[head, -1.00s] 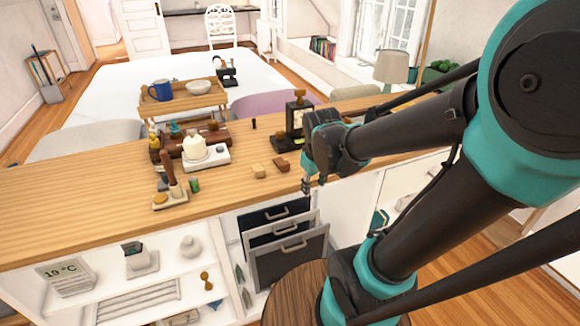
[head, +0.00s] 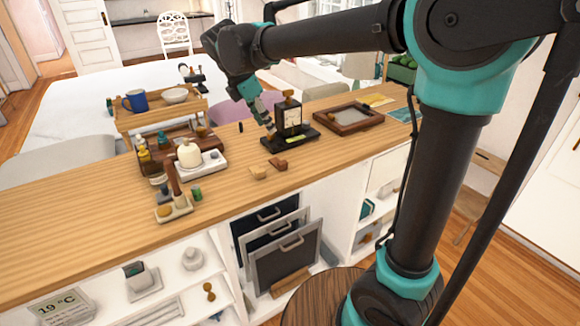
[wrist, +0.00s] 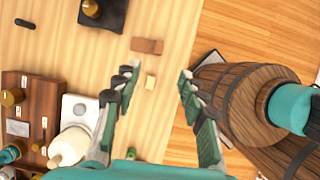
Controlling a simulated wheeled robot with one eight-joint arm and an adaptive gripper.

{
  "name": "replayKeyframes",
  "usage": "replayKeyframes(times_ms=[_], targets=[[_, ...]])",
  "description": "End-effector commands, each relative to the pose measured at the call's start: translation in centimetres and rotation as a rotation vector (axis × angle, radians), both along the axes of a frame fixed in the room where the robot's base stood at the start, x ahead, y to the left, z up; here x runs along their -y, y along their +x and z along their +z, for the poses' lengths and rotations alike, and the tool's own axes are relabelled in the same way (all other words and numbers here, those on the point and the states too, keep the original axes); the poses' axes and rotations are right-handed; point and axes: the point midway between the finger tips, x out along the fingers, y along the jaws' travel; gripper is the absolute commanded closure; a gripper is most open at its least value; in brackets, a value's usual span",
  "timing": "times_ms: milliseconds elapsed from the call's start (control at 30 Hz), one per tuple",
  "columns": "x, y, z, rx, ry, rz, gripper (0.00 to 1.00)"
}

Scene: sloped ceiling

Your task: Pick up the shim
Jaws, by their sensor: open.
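Two small wooden blocks lie on the counter, a pale one (head: 258,173) and a reddish-brown one (head: 278,163). I cannot tell for sure which is the shim. In the wrist view the pale block (wrist: 151,81) shows between my fingertips in the picture, and the brown block (wrist: 147,46) lies just beyond it. My gripper (head: 268,125) is raised above the counter, pointing down, beside the black clock-like stand in the head view. Its fingers are spread and empty in the wrist view (wrist: 156,75), apart from both blocks.
The black stand (head: 290,119) stands behind the blocks. A wooden frame (head: 348,117) lies to its right. Counter around the blocks is clear.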

Motion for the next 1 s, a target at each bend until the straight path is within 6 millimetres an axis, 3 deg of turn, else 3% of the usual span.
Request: replayKeyframes(times_ms=[167,700,1000], targets=[[-0.2,0.3,-0.9,-0.008,-0.015,0.032,0.59],[2.9,2.5,-10.0,-0.007,-0.013,0.028,0.59],[3.4,2.9,-12.1,-0.007,-0.013,0.03,0.59]])
